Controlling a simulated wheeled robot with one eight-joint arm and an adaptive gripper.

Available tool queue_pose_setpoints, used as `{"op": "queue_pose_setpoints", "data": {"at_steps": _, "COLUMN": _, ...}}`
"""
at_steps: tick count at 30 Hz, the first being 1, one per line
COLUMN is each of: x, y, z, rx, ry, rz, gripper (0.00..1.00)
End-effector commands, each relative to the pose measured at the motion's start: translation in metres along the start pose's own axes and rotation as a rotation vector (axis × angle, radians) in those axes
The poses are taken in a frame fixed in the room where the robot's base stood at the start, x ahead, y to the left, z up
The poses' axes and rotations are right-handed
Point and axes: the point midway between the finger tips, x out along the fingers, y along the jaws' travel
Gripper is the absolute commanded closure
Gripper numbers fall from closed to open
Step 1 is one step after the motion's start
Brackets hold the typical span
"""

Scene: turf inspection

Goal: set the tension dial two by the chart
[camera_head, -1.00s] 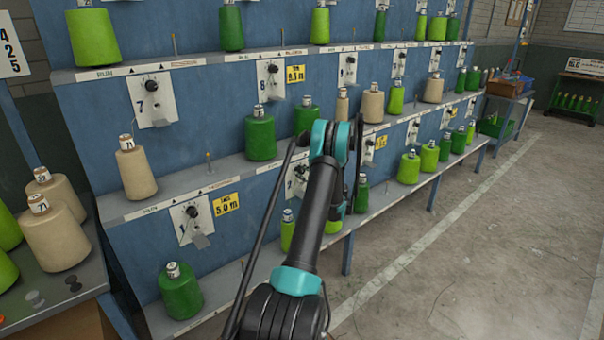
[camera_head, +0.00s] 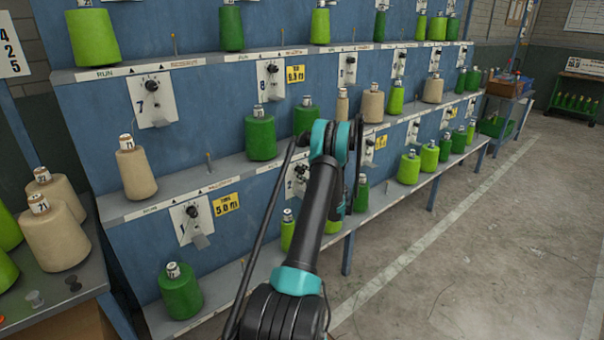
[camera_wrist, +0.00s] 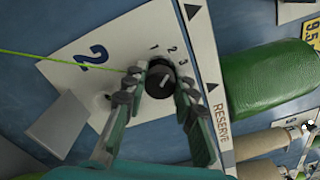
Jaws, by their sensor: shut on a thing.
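Tension dial two is a black round knob (camera_wrist: 160,80) on a white plate (camera_wrist: 112,46) marked with a blue 2. The small figures 1, 2 and 3 stand along one side of the knob. A pale line shows on the knob's face, but I cannot tell for sure which figure it points to. My gripper (camera_wrist: 161,91) has its two fingers on opposite sides of the knob, shut on it. In the head view the plate (camera_head: 291,187) shows beside my arm, which hides part of it and my gripper.
A green thread (camera_wrist: 75,63) runs across plate two. A green cone (camera_wrist: 272,75) stands close by the RESERVE shelf edge (camera_wrist: 207,70). Dial one's plate (camera_head: 191,221) is to the left in the head view. A sheet (camera_head: 585,16) hangs on the far wall, unreadable. Floor at right is clear.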

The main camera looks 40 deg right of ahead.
Motion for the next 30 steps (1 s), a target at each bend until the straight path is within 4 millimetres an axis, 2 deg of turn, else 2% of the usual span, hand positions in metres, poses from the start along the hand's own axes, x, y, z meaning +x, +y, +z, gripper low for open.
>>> {"op": "queue_pose_setpoints", "data": {"at_steps": 2, "x": -0.001, "y": 0.001, "z": 0.000, "rx": -0.001, "ry": 0.000, "rz": 0.002, "gripper": 1.00}}
{"op": "queue_pose_setpoints", "data": {"at_steps": 3, "x": -0.001, "y": 0.001, "z": 0.000, "rx": -0.001, "ry": 0.000, "rz": 0.002, "gripper": 0.69}}
{"op": "queue_pose_setpoints", "data": {"at_steps": 7, "x": -0.001, "y": 0.001, "z": 0.000, "rx": 0.000, "ry": 0.000, "rz": 0.001, "gripper": 0.52}}
{"op": "queue_pose_setpoints", "data": {"at_steps": 16, "x": -0.001, "y": 0.000, "z": 0.000, "rx": 0.000, "ry": 0.000, "rz": 0.000, "gripper": 0.52}}
{"op": "queue_pose_setpoints", "data": {"at_steps": 20, "x": -0.010, "y": 0.000, "z": -0.001, "rx": 0.001, "ry": 0.002, "rz": -0.001, "gripper": 0.52}}
{"op": "queue_pose_setpoints", "data": {"at_steps": 23, "x": -0.024, "y": 0.000, "z": -0.001, "rx": 0.001, "ry": 0.002, "rz": -0.001, "gripper": 0.52}}
{"op": "queue_pose_setpoints", "data": {"at_steps": 30, "x": -0.074, "y": 0.000, "z": -0.001, "rx": 0.000, "ry": 0.002, "rz": -0.001, "gripper": 0.52}}
